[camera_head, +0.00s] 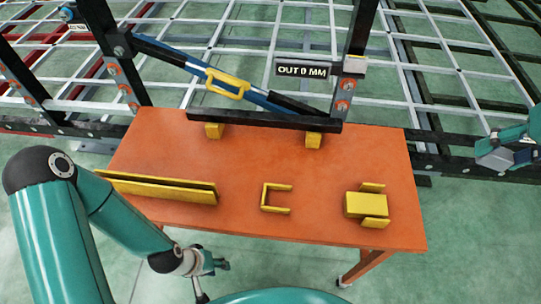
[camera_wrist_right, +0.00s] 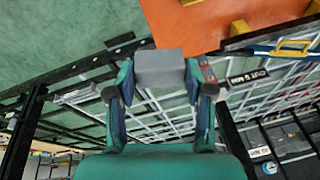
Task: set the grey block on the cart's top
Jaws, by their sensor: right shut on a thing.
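The cart's orange top (camera_head: 235,170) fills the middle of the head view, and its corner (camera_wrist_right: 195,22) shows at the top of the right wrist view. The grey block (camera_wrist_right: 158,68) is between the fingertips of my right gripper (camera_wrist_right: 158,73), which is shut on it. In the head view my right gripper (camera_head: 508,150) is at the right edge, apart from the cart and to its right, over the frame's dark beam. A light grey shape shows at its tip. My left gripper (camera_head: 213,262) is in front of the cart's near edge; its fingers are too small to tell.
Yellow fixtures stand on the cart: a long channel (camera_head: 160,187), a small bracket (camera_head: 265,197) and a block with side plates (camera_head: 366,204). The chassis grid (camera_head: 440,50) is behind.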

